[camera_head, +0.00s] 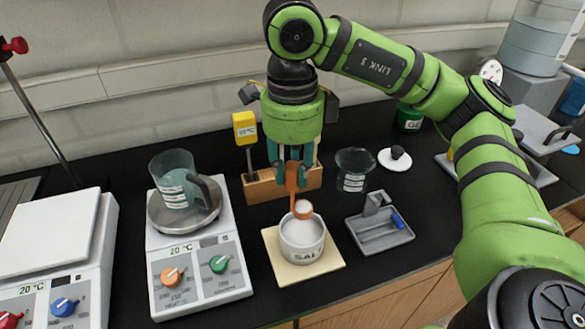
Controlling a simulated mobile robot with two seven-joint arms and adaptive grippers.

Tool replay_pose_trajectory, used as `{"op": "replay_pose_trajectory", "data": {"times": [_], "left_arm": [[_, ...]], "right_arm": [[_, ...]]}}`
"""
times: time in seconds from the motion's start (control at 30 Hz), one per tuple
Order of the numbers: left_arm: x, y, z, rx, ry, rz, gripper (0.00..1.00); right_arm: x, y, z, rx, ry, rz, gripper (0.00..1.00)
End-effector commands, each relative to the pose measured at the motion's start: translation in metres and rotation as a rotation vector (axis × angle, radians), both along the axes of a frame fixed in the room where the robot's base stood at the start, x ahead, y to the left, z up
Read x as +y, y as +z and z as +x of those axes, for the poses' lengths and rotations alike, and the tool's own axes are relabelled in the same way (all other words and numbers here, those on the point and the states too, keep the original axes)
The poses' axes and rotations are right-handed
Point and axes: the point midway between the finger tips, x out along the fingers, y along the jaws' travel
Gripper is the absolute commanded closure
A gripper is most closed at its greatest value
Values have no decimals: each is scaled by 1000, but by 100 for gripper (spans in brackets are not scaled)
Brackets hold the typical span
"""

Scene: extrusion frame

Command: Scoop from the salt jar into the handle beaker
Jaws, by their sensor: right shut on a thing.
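The salt jar (301,250) is a white round pot with a partly hidden label, on a cream mat (322,269) in front of me. My right gripper (291,181) is above the jar, pointing down, and shut on an orange-brown scoop (293,202). The scoop's bowl is at the jar's mouth, with white material showing in or behind it; I cannot tell whether it is loaded. The handle beaker (174,180), clear with a dark handle, stands upright on the round plate of a hotplate to the left. My left gripper is not in view.
The handle beaker's hotplate (218,264) has orange and green knobs. Another hotplate (60,237) is at far left. A wooden block (262,186) and yellow thermometer (245,128) stand behind the jar. A glass beaker (354,168), a grey tray (382,236) and a white lid (394,160) are to the right.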

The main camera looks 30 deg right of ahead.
Motion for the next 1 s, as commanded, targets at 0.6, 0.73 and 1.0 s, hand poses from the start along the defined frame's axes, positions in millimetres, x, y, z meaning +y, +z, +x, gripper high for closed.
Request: {"op": "replay_pose_trajectory", "data": {"times": [0.6, 0.73, 1.0], "left_arm": [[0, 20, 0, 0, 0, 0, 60], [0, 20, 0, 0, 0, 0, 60], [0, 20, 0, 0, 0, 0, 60]], "right_arm": [[0, 31, 0, -1, 0, 1, 100], [0, 31, 0, 0, 0, 0, 100], [0, 31, 0, 0, 0, 0, 100]]}}
